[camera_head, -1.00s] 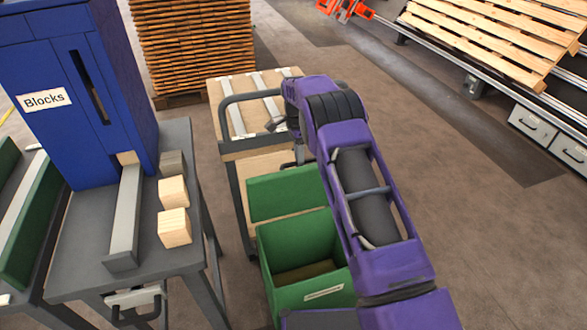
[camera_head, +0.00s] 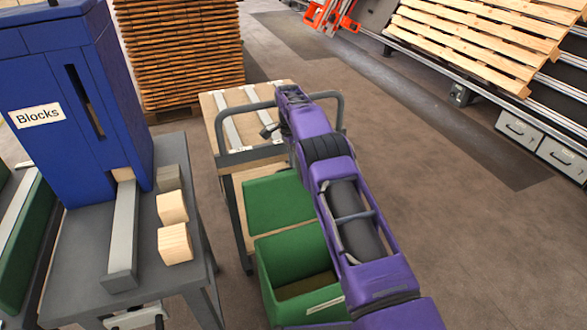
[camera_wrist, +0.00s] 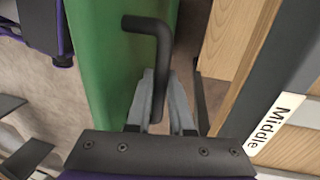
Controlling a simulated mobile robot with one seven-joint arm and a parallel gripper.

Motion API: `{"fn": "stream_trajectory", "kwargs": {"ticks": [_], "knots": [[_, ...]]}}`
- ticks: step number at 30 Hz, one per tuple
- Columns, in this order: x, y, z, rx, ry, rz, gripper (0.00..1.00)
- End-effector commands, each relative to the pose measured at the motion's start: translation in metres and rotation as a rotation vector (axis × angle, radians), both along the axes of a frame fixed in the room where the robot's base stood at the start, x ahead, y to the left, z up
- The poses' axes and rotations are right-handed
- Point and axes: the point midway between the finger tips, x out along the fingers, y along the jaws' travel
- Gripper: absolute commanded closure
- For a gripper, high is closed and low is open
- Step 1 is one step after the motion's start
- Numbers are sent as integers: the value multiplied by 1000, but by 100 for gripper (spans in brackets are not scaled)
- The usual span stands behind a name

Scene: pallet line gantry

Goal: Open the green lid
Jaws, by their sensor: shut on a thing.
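The green lid (camera_head: 278,204) stands swung up at the far side of the green box (camera_head: 325,288) in the head view. The box is open at the top, and its inside shows. In the wrist view, the green lid (camera_wrist: 112,55) fills the left middle, with a black bent handle (camera_wrist: 150,28) beside it. My gripper (camera_wrist: 160,108) is shut on this handle, one finger on each side.
A trolley (camera_head: 252,152) with a grey rail stands directly behind the lid. A grey table (camera_head: 75,265) with wooden blocks (camera_head: 174,243) and a blue dispenser (camera_head: 75,120) is on the left. A "Middle" label (camera_wrist: 274,122) shows at right in the wrist view. The floor at right is clear.

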Motion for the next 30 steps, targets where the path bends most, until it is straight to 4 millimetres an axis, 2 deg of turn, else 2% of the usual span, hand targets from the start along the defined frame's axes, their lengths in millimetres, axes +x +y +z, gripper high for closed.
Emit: {"fn": "stream_trajectory", "kwargs": {"ticks": [7,8,12,23,26,30], "knots": [[-2,0,-4,0,6,1,100],[-1,0,-4,0,6,1,75],[-1,0,-3,0,4,1,50],[0,0,5,0,-1,0,50],[0,0,19,1,-2,0,50],[0,0,47,1,-2,0,50]]}}
